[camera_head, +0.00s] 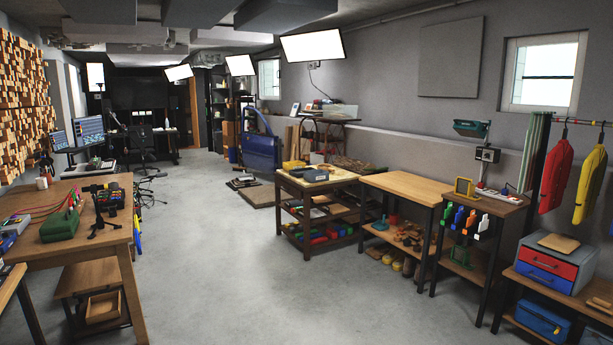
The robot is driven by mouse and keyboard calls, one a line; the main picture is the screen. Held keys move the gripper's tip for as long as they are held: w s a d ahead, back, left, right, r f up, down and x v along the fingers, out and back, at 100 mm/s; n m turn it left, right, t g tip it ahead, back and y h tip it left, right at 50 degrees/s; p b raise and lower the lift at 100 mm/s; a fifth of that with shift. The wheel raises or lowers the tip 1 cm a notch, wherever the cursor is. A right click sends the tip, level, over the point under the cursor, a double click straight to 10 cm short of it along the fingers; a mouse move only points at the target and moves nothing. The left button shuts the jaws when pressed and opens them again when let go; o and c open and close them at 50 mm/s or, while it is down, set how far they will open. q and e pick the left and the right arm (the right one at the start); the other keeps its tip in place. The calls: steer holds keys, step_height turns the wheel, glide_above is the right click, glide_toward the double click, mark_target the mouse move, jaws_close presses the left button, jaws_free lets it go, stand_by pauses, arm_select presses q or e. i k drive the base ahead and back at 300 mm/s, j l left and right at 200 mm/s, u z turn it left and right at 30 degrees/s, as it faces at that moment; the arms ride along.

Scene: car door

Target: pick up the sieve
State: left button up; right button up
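I cannot make out a sieve in the head view; many items on the tables and shelves are too small to tell apart. Neither of my grippers shows in this view.
A wooden workbench (30,205) with a green case (60,226) stands at the left. At the right are a shelved cart (307,250), a bare-topped wooden table (405,186) and a red-and-blue drawer unit (548,268). A blue car door (262,152) stands farther back. Open grey floor (215,265) lies between.

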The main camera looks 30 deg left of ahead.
mark_target(327, 169)
steer(key=i+j+u, duration=0.3)
steer(key=i+u, duration=0.25)
steer(key=i, duration=0.3)
steer(key=i+j+u, duration=0.1)
steer(key=i+u, duration=0.2)
steer(key=i, duration=4.25)
steer(key=j+u, duration=0.05)
steer(key=j, duration=0.15)
